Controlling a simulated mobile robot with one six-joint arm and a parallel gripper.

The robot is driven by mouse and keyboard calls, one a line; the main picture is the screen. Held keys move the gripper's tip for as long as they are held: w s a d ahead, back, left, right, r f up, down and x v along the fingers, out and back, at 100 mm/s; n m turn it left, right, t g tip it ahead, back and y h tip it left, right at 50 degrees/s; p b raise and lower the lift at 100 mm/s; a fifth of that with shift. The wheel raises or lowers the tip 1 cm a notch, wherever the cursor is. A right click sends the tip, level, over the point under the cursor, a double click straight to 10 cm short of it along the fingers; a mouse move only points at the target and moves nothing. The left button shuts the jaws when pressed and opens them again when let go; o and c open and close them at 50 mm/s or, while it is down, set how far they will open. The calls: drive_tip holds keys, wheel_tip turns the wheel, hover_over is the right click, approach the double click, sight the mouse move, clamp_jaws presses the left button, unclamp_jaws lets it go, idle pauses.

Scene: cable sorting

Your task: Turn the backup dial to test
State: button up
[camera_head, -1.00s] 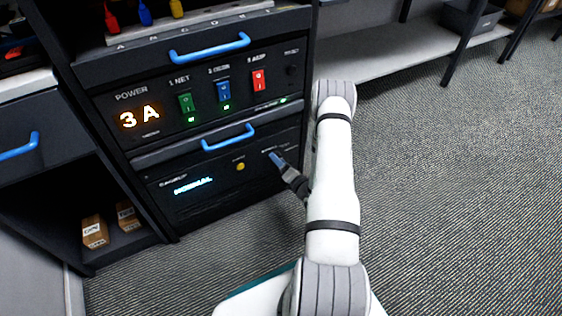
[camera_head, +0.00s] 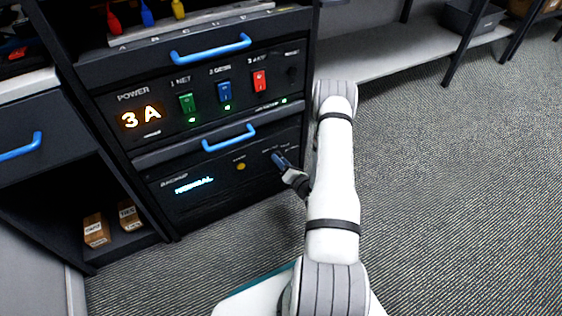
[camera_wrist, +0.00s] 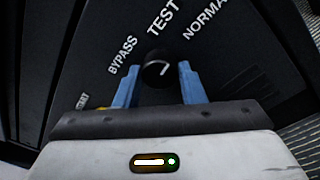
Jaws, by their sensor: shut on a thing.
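The backup dial (camera_wrist: 157,70) is a small dark round knob with a white mark, on the dark backup panel (camera_head: 215,205). In the wrist view it sits between the two blue fingers of my gripper (camera_wrist: 158,75), which is shut on it. The labels BYPASS, TEST and NORMAL fan around the dial, with TEST (camera_wrist: 163,18) just above it. The white mark is too small to tell exactly which label it points at. In the head view my gripper (camera_head: 280,160) hides the dial. The backup display (camera_head: 194,185) glows blue and appears to read NORMAL.
A yellow round button (camera_head: 240,166) is left of my gripper on the backup panel. A blue handle (camera_head: 229,138) sits above. The power panel has a green switch (camera_head: 187,103), a blue switch (camera_head: 224,92) and a red switch (camera_head: 259,81). Carpet (camera_head: 450,200) is open at right.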

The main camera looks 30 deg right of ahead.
drive_tip(key=shift+r+n+h+p, duration=0.15)
drive_tip(key=shift+n+p, duration=0.25)
drive_tip(key=shift+n, duration=1.25)
drive_tip(key=shift+n+h+p, duration=0.15)
drive_tip(key=shift+n+p, duration=0.25)
drive_tip(key=shift+n, duration=1.25)
drive_tip(key=o, duration=1)
drive_tip(key=shift+a, duration=0.1)
drive_tip(key=s, duration=0.2)
drive_tip(key=s+p, duration=0.1)
drive_tip(key=s, duration=0.2)
drive_tip(key=s+d+p, duration=0.1)
drive_tip(key=s, duration=0.1)
drive_tip(key=shift+s+r, duration=0.25)
drive_tip(key=shift+s, duration=0.1)
